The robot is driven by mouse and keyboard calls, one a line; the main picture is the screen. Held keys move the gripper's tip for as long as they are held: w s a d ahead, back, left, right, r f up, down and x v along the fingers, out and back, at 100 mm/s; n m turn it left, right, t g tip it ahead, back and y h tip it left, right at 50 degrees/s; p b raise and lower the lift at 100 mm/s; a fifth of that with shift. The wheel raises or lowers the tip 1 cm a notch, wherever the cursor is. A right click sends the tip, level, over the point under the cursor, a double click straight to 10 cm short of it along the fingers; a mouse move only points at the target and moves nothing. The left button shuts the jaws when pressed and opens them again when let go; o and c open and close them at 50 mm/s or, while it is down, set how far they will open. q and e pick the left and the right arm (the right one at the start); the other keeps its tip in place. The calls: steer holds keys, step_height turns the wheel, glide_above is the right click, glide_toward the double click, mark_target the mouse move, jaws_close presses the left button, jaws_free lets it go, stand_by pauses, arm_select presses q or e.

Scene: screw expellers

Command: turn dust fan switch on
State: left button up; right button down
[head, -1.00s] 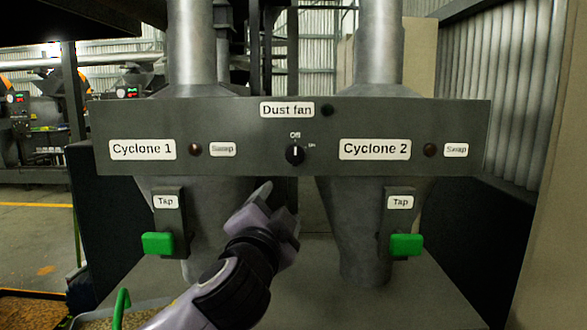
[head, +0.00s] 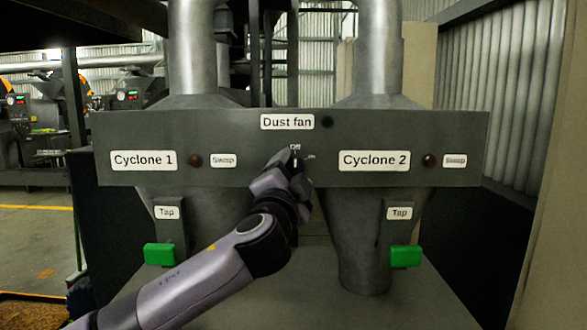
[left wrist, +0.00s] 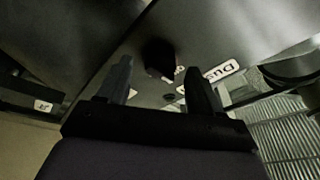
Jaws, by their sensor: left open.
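The dust fan switch is a black rotary knob (left wrist: 158,56) on a dark grey panel (head: 240,178). In the head view my left gripper (head: 290,162) is in front of the knob and mostly hides it; the "Off" mark (head: 295,147) and the "On" mark (head: 310,157) still show. In the left wrist view the knob shows ahead, between the two spread fingers, with no visible contact. My left gripper is open and empty. The knob's pointer direction cannot be made out now. My right gripper is not in view.
A "Dust fan" label (head: 287,122) and a dark round lamp (head: 327,122) sit above the switch. Cyclone 1 (head: 144,160) and Cyclone 2 (head: 374,160) labels flank it. Green tap handles (head: 159,254) and (head: 405,256) stick out below. The space before the panel is free.

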arm_select(q)
steer(key=shift+w, duration=0.3)
steer(key=c, duration=1)
steer(key=shift+m, duration=0.4)
steer(key=m+g, duration=0.1)
steer(key=m, duration=0.2)
steer(key=m+g+h, duration=0.1)
steer(key=m, duration=0.3)
steer(key=shift+r, duration=0.2)
steer(key=shift+m+g, duration=0.8)
steer(key=shift+m, duration=1.7)
